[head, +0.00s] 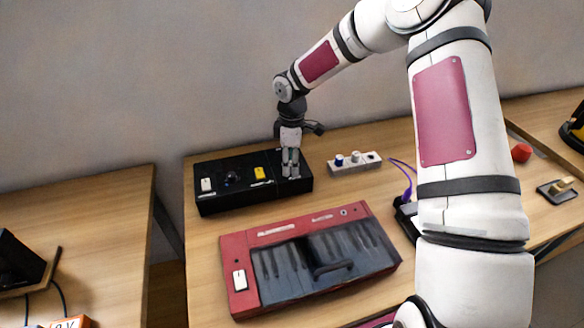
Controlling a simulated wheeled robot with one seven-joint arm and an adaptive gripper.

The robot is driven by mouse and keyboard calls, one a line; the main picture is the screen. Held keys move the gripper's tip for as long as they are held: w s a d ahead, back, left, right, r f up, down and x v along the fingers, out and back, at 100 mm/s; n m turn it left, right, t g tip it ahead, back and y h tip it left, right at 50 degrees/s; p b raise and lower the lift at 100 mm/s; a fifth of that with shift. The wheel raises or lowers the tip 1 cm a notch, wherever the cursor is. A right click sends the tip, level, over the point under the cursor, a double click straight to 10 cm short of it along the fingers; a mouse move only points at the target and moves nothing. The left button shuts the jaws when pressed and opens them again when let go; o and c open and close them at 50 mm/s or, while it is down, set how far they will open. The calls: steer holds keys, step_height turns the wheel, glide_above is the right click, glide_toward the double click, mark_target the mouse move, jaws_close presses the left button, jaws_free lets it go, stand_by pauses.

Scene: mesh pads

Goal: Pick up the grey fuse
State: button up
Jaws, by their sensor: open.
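A black box (240,199) lies on the wooden table and carries several small parts. A pale white or light grey block (207,184) stands at its left, and a yellow block (260,173) sits right of its middle. My gripper (291,173) points down over the right end of the box, just right of the yellow block. It is open, and its fingertips are at or close to the box top. I cannot tell whether a grey fuse is between or behind the fingers, which hide that part of the box.
A red case (240,301) with a dark ribbed panel lies in front of the black box. A white strip (356,168) with knobs stands to the right. A red block (520,153) and a small dark plate (557,191) lie farther right. My arm hides part of the table.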

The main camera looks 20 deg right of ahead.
steer(key=c, duration=1)
steer(key=shift+r, duration=0.1)
steer(key=shift+r, duration=0.55)
step_height(320, 180, up, 2)
steer(key=shift+r+b, duration=0.25)
steer(key=shift+b, duration=0.05)
steer(key=shift+s+a+r+p, duration=0.6)
steer(key=shift+s+a+r, duration=0.25)
steer(key=shift+s, duration=1.75)
steer(key=shift+s+a+r+p, duration=0.65)
steer(key=shift+s+r, duration=0.25)
steer(key=shift+s, duration=1.65)
steer(key=shift+s+a+r+p, duration=0.65)
steer(key=shift+s+r, duration=0.25)
steer(key=shift+s, duration=1.7)
